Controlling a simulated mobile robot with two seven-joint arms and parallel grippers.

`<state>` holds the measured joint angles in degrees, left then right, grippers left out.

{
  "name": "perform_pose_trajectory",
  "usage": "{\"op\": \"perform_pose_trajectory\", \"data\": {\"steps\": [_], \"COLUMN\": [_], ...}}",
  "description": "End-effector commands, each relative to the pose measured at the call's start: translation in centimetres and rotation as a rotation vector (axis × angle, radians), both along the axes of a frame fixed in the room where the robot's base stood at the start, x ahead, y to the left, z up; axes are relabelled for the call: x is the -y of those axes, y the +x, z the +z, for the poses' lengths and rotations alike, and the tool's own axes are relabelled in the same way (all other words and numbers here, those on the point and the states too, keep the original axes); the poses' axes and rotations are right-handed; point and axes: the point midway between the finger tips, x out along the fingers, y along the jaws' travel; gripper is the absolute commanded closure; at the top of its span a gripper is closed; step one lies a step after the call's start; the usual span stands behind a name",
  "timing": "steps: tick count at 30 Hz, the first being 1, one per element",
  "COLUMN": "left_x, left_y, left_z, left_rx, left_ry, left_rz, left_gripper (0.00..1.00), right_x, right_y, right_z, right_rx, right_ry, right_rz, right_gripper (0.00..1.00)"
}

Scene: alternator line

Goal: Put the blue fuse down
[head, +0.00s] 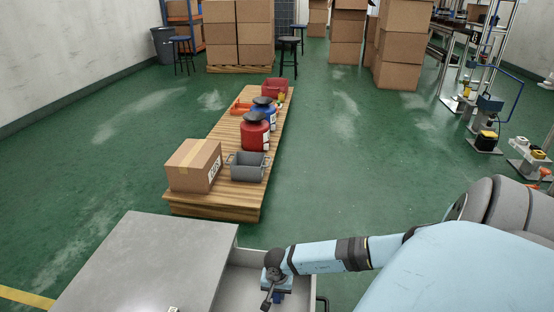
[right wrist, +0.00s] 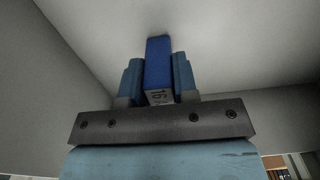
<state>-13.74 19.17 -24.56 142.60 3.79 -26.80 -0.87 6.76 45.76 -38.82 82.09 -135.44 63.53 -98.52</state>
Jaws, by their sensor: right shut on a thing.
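My right gripper (head: 273,290) reaches down into a grey open-topped drawer or bin (head: 236,284) at the bottom of the head view. In the right wrist view the gripper (right wrist: 157,75) is shut on the blue fuse (right wrist: 158,62), a blue block with a pale label marked "16", held between two blue fingers. Pale grey inner surfaces of the bin lie around and beyond it. I cannot tell whether the fuse touches the bottom. In the head view the fuse is mostly hidden by my wrist. My left gripper is not in view.
A flat grey top (head: 150,255) adjoins the bin on its left. Beyond is a low wooden platform (head: 215,207) with a cardboard box (head: 190,166), a grey crate (head: 248,170) and red (head: 255,135) and blue canisters. Green floor on both sides of the platform is clear.

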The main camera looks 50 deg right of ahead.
Motion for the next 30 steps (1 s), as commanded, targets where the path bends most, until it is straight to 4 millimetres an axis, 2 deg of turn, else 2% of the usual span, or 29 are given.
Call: {"op": "perform_pose_trajectory", "data": {"steps": [5,6,9,17,20,23,30], "left_x": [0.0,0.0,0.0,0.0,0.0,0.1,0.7], "left_y": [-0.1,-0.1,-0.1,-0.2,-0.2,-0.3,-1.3], "left_z": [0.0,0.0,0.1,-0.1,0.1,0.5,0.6], "left_rx": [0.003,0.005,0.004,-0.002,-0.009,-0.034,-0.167], "left_ry": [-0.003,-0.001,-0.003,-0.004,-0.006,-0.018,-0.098], "left_rz": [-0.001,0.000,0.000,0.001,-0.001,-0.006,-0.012], "left_gripper": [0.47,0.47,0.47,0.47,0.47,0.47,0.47], "right_x": [0.0,0.0,0.0,0.0,0.0,0.1,0.1], "right_y": [0.0,0.0,0.0,0.0,0.0,0.1,0.0], "right_z": [-0.3,-0.3,-0.2,-0.2,0.5,2.0,7.3], "right_rx": [0.000,0.000,0.000,0.000,0.000,0.002,0.002], "right_ry": [0.000,0.000,0.000,0.000,0.000,-0.003,-0.003], "right_rz": [0.000,0.000,0.000,0.000,0.000,0.002,0.002], "right_gripper": [0.96,0.71,0.47,0.47,0.47,0.47,0.47]}}
